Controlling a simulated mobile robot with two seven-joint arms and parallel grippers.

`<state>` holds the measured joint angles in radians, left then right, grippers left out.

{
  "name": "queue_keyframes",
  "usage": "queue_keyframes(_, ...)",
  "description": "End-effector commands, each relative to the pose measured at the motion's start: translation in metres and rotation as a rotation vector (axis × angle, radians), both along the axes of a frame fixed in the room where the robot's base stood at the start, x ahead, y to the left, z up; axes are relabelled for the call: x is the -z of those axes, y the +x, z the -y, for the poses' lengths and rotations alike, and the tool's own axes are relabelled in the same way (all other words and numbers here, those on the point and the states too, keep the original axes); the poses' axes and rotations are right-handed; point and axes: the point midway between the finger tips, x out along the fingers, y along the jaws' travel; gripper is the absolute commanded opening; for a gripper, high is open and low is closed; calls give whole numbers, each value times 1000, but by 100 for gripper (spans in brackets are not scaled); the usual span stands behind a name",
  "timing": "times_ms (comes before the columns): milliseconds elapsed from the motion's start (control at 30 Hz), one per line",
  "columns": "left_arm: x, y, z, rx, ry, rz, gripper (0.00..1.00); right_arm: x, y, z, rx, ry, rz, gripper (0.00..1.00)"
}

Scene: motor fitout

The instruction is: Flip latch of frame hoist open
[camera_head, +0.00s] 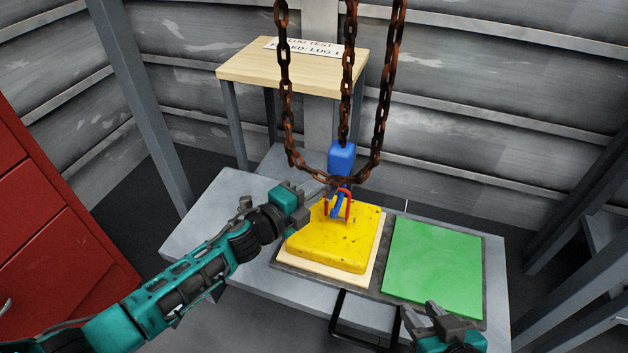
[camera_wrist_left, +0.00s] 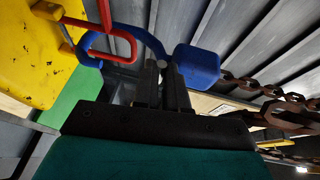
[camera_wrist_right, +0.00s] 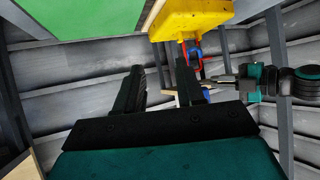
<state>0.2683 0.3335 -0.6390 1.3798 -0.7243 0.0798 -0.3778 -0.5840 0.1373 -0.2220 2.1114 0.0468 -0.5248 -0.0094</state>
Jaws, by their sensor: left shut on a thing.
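The frame hoist's blue hook (camera_head: 337,207) hangs below a blue block (camera_head: 341,158) and passes through a red loop (camera_head: 348,204) on the yellow slab (camera_head: 330,242). In the left wrist view the hook (camera_wrist_left: 150,42) curves just beyond my fingertips, with the blue block (camera_wrist_left: 197,66) to the right. My left gripper (camera_head: 326,192) reaches in from the left to the hook. Its fingers (camera_wrist_left: 163,66) are nearly together on a small grey piece, seemingly the latch, mostly hidden between them. My right gripper (camera_head: 438,318) is open and empty, low at the front right.
Rusty chains (camera_head: 284,100) hang around the hook. The yellow slab rests on a pale wooden board on the grey bench (camera_head: 215,215). A green pad (camera_head: 435,265) to the right is bare. A wooden table with a sign (camera_head: 250,66) stands behind, a red cabinet (camera_head: 45,220) at left.

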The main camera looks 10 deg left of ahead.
Motion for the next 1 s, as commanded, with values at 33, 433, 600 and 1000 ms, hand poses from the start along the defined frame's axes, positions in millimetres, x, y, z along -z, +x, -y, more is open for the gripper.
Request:
queue_keyframes(33, -10, 0, 1, 1, 4, -17, 0, -12, -1, 3, 4, -4, 0, 38)
queue_keyframes(433, -14, 2, 1, 1, 27, -142, 0, -52, -5, 10, 2, -27, -3, 38)
queue_keyframes(600, -12, 2, 1, 0, 32, -161, 0, -58, -5, 10, 1, -26, -1, 38)
queue_keyframes(1000, -10, 2, 1, -1, 32, -161, 20, -57, -5, 8, 5, -19, -3, 38)
